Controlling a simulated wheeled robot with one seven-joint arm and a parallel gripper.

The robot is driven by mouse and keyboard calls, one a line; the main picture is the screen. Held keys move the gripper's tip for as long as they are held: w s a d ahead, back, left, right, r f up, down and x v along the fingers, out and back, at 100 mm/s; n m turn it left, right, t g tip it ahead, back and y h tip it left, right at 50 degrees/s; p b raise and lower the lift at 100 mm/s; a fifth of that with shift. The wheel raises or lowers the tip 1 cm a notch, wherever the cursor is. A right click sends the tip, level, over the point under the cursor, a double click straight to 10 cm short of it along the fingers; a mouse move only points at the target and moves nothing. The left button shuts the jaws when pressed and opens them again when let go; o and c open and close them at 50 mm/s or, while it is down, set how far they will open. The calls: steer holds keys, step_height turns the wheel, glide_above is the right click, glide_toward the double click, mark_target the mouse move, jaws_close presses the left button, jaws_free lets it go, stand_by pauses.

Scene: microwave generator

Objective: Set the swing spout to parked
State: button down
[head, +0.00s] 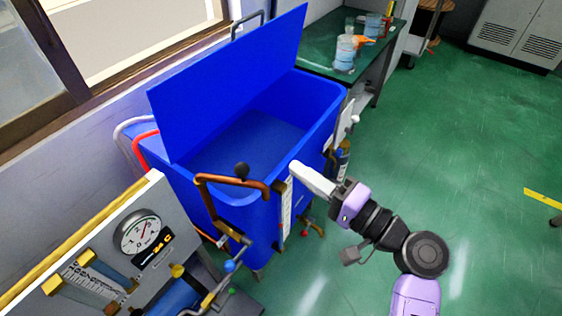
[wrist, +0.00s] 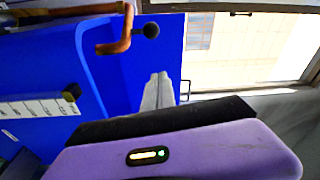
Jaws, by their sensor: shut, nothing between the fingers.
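The swing spout (head: 228,181) is a copper-brown bent pipe at the near rim of the blue tank (head: 335,88). A black ball knob (head: 242,170) stands up from it. In the wrist view the spout (wrist: 123,38) shows at upper left, its knob (wrist: 151,30) pointing right. My gripper (head: 296,170) is shut and empty, its pale fingers just right of the spout's right end in the head view. In the wrist view the fingertips (wrist: 158,76) sit below the knob, apart from it. No parked mark is readable.
The tank's blue lid (head: 230,85) stands open. A white scale strip (head: 287,208) is on the tank front. A panel with a gauge (head: 138,232) is at lower left. Small valves and pipes (head: 230,265) stand low in front. Green floor is clear to the right.

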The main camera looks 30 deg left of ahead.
mark_target(239, 174)
steer(key=s+a+p, duration=0.2)
steer(key=a+p, duration=0.1)
steer(key=a, duration=0.6)
steer(key=shift+f, duration=0.15)
stand_by(0.4)
steer(key=shift+s+d+m+t+h+p, duration=0.2)
steer(key=shift+s+m+t+h+p, duration=0.2)
steer(key=shift+s+m+t+p, duration=0.55)
steer(key=s+t, duration=0.1)
steer(key=s+d+t+b, duration=0.1)
steer(key=s, duration=0.1)
steer(key=shift+s+m, duration=0.2)
steer(key=shift+m, duration=0.15)
steer(key=shift+s+a, duration=0.15)
steer(key=shift+s, duration=0.15)
